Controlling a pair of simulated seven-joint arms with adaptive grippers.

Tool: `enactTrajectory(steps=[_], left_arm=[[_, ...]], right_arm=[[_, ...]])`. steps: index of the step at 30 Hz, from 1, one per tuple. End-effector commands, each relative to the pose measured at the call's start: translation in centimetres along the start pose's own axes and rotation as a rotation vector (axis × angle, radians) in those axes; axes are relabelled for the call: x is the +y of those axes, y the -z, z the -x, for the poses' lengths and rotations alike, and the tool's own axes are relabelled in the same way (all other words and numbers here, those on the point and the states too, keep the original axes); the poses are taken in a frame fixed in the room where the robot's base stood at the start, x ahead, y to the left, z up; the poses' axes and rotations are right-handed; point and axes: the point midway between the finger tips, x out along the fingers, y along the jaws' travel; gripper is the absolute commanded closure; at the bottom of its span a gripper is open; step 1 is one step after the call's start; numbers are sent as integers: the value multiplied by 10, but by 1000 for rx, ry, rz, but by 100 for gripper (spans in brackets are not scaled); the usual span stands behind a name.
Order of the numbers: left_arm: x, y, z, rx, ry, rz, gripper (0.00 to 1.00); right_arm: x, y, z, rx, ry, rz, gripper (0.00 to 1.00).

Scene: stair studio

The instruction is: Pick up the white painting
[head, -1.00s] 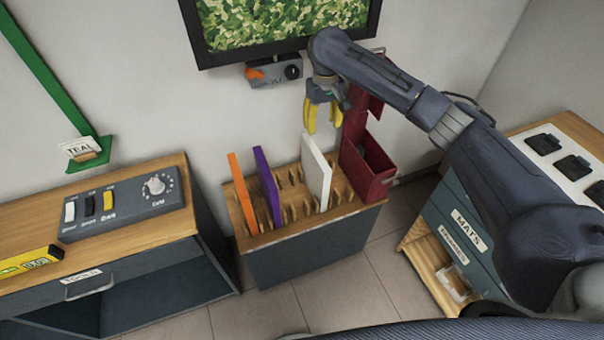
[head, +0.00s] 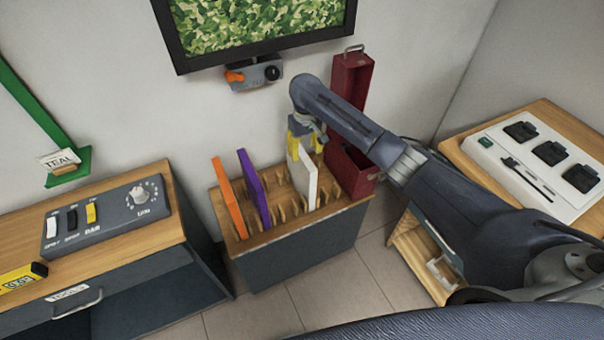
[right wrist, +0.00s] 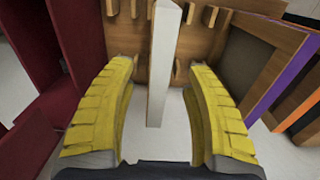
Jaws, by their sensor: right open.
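The white painting (head: 303,180) stands upright in a slot of the wooden rack (head: 280,231) on a dark cabinet. My right gripper (head: 306,146) is at the painting's top edge, pointing down. In the right wrist view the yellow fingers (right wrist: 161,110) are open, one on each side of the painting's thin edge (right wrist: 165,62), with gaps on both sides. The fingers do not touch it there. My left gripper is not in view.
A purple painting (head: 254,188) and an orange painting (head: 229,198) stand in the rack to the left. An open red box (head: 350,172) stands close on the right. A framed screen (head: 260,25) and a small grey device (head: 256,74) are on the wall above.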

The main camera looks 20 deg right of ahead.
Motion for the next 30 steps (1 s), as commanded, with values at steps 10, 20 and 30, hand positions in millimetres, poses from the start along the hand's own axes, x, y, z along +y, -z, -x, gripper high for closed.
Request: enactTrajectory(steps=[10,20,30], left_arm=[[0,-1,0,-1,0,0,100],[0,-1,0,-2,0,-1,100],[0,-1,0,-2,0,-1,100]], right_arm=[[0,2,-36,-3,1,-1,47],[0,3,-52,0,1,0,47],[0,3,-52,0,1,0,65]])
